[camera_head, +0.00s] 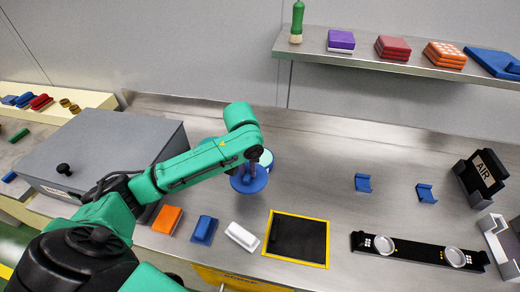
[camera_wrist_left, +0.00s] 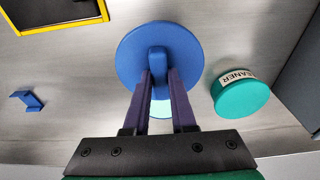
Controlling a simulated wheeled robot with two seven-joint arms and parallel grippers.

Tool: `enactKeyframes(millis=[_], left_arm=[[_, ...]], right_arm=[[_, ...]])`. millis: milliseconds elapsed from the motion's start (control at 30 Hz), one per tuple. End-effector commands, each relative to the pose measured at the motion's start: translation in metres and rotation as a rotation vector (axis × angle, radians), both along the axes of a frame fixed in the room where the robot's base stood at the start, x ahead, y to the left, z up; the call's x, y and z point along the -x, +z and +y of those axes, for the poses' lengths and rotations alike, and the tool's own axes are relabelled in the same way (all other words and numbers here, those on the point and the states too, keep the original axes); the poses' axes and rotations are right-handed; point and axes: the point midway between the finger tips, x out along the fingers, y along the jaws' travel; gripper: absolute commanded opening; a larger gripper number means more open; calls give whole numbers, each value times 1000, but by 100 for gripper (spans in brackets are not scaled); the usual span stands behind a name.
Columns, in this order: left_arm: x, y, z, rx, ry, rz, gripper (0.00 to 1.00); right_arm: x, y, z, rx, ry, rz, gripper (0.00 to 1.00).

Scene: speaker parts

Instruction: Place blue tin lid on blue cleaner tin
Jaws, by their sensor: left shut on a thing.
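The blue tin lid (camera_head: 249,184) is a round blue disc with an upright knob. My left gripper (camera_head: 252,168) is shut on that knob. In the left wrist view the two fingers (camera_wrist_left: 158,80) clasp the knob, and the lid (camera_wrist_left: 185,50) faces the camera. A blue tin (camera_head: 269,162) with a pale top stands just behind the lid, partly covered by the lid and gripper. Only a pale sliver (camera_wrist_left: 160,109) of it shows between the fingers in the left wrist view. The lid appears above the table and offset toward the near side of the tin. My right gripper is not in view.
A teal tin labelled CLEANER (camera_wrist_left: 242,98) stands close beside the lid. A grey box (camera_head: 105,150) is at left, and a yellow-edged black mat (camera_head: 298,238) at front. Orange, blue and white blocks lie near the front edge. Blue brackets (camera_head: 363,183) lie at right.

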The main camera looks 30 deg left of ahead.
Motion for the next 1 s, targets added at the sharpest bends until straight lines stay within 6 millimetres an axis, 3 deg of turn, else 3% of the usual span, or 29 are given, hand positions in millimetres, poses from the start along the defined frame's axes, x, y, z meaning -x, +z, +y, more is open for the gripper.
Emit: enactKeyframes(millis=[200, 500, 767, 900, 1000], left_arm=[[-47, 3, 11, 1, 0, -1, 0], [-98, 2, 24, -1, -2, -1, 0], [-123, 2, 31, 0, -1, -2, 0], [-120, -27, 31, -2, -4, 3, 0], [-121, -34, 31, -3, -4, 0, 0]], right_arm=[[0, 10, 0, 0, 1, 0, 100], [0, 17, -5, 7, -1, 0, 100], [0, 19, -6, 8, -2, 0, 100], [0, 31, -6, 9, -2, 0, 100], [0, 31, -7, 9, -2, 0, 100]])
